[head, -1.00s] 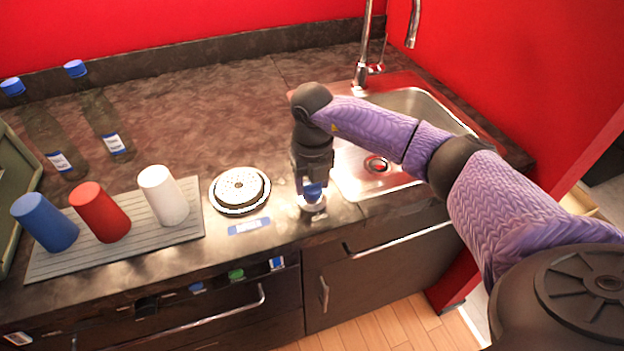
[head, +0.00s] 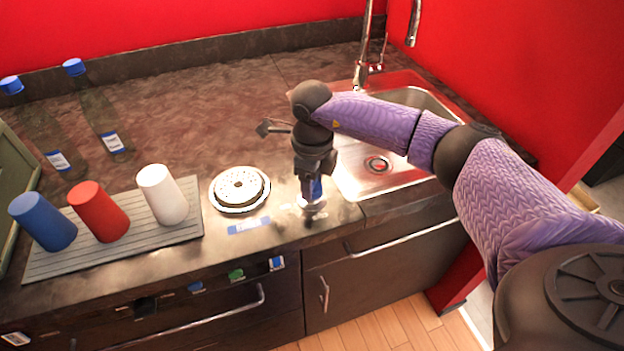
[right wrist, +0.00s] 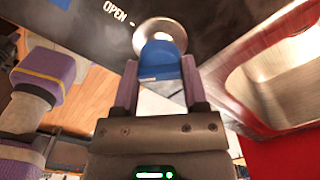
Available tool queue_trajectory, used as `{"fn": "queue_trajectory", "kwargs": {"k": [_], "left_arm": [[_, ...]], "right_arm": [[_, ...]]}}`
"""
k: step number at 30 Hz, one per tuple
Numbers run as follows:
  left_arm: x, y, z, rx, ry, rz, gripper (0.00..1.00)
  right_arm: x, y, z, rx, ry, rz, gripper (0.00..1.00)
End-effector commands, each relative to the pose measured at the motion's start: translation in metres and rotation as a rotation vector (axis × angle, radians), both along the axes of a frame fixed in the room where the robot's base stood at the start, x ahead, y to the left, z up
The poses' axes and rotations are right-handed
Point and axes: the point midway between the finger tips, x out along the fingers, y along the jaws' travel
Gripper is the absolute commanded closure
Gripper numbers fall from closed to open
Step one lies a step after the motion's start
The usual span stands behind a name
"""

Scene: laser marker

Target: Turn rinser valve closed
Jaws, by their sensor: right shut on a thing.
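The rinser valve has a blue handle (head: 312,188) on a round metal base near the counter's front edge, left of the sink. In the right wrist view the blue handle (right wrist: 160,62) sits between my two fingers, with the metal base (right wrist: 160,32) behind it. My right gripper (head: 310,180) points down and is shut on the handle. It also shows in the right wrist view (right wrist: 158,85). The word OPEN is printed on the dark counter beside the base. The round white rinser plate (head: 239,187) lies left of the valve. My left gripper is not in view.
A blue label (head: 249,226) lies in front of the rinser. Blue (head: 43,221), red (head: 98,211) and white (head: 162,194) cups stand on a grey ridged mat (head: 130,252) at left. Two bottles stand behind them. The sink (head: 375,185) with its faucet is at right.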

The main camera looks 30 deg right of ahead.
Motion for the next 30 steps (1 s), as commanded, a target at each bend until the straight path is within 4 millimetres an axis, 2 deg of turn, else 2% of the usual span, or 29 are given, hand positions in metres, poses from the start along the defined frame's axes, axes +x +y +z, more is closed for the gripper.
{"fn": "queue_trajectory", "kwargs": {"k": [18, 30], "left_arm": [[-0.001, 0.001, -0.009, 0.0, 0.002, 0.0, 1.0], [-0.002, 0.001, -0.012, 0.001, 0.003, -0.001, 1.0]], "right_arm": [[0.001, 0.0, 0.0, 0.0, -0.004, 0.537, 1.0], [0.001, 0.0, 0.001, 0.0, -0.004, 0.718, 1.0]]}}
